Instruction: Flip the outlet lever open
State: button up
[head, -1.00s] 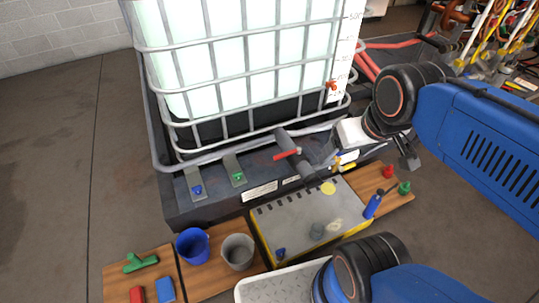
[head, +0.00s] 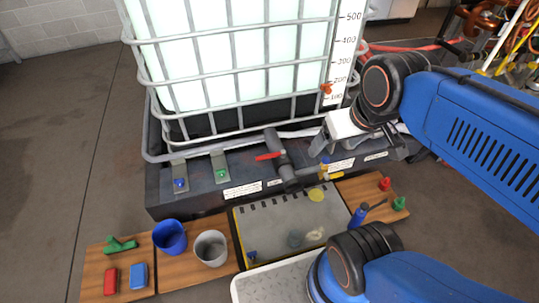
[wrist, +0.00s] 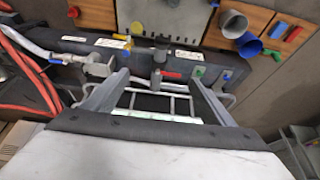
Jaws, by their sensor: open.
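The outlet lever (head: 269,156) is a small red handle on the dark outlet pipe (head: 279,150) at the front of the white caged tank (head: 240,60). In the wrist view the red lever (wrist: 173,75) shows beside the upright dark pipe (wrist: 158,65), ahead of my gripper. My gripper (head: 318,147) is to the right of the pipe in the head view, its white body close to the cage. In the wrist view the jaws of my gripper (wrist: 158,78) are spread wide, with nothing held between them. The lever and the fingers look apart.
A brass-and-yellow valve (head: 326,170) sits right of the outlet. Below are a grey panel (head: 270,225), a blue cup (head: 170,237), a grey cup (head: 210,248) and a blue bottle (head: 360,214). Cage bars (head: 250,98) stand close behind the outlet.

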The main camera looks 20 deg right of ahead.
jog(key=shift+w, duration=0.1)
jog(key=c, duration=0.9)
jog(key=shift+w, duration=0.3)
jog(key=c, duration=0.6)
jog(key=w, duration=0.3)
jog(key=w+a+g, duration=0.1)
jog(key=w, duration=0.2)
jog(key=w+g, duration=0.1)
jog(key=w, duration=0.3)
jog(key=shift+a, duration=0.35)
grip_shut()
jog(key=w+a+f+g, duration=0.3)
jog(key=w+f, duration=0.9)
jog(key=w, duration=0.1)
jog(key=w+a+f+g, duration=0.3)
jog(key=w+a+f, duration=0.1)
jog(key=w+f, duration=0.7)
jog(key=shift+w+a+f, duration=0.2)
jog(key=shift+w+f, duration=0.15)
jog(key=shift+w, duration=0.9)
